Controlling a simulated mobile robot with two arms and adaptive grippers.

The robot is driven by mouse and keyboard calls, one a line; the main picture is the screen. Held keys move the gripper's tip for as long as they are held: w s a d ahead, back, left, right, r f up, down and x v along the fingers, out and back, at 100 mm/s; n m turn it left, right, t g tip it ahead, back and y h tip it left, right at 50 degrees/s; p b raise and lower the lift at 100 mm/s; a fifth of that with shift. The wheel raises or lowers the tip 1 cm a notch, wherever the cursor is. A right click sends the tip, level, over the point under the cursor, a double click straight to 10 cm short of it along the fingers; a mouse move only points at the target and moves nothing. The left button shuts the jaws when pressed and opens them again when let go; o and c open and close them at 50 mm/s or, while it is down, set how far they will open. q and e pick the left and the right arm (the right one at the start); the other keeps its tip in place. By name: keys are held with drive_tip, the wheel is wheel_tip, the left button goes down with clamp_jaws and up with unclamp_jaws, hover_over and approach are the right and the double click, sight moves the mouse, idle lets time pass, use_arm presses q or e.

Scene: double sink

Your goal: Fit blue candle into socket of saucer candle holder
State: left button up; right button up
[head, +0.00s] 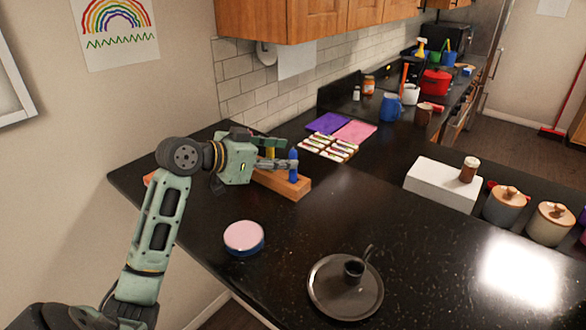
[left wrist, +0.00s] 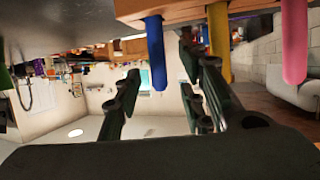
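The blue candle (head: 293,168) stands upright at the right end of a wooden rack (head: 283,184) on the dark counter. My left gripper (head: 287,154) is at the rack, its fingers apart around the blue candle's place. In the left wrist view, which looks inverted, the blue candle (left wrist: 155,52) shows between the two open fingers (left wrist: 160,85), with a gap to each side; I see no clear grip. The black saucer candle holder (head: 328,302) sits at the front of the counter, its raised socket (head: 354,267) empty-looking. My right gripper is out of view.
A yellow candle (left wrist: 218,42) and a pink candle (left wrist: 294,40) stand in the rack beside the blue one. A round pink-topped tin (head: 244,237) lies between rack and holder. A white block (head: 441,184) stands to the right. The counter between rack and holder is mostly clear.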

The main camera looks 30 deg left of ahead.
use_arm(q)
drive_tip(key=p+x, duration=0.1)
drive_tip(key=x, duration=0.2)
drive_tip(key=shift+w+d+f, duration=0.15)
drive_tip(key=shift+w+d, duration=0.1)
drive_tip(key=shift+w, duration=0.1)
drive_tip(key=shift+w+f, duration=0.15)
drive_tip(key=shift+c, duration=0.5)
clamp_jaws()
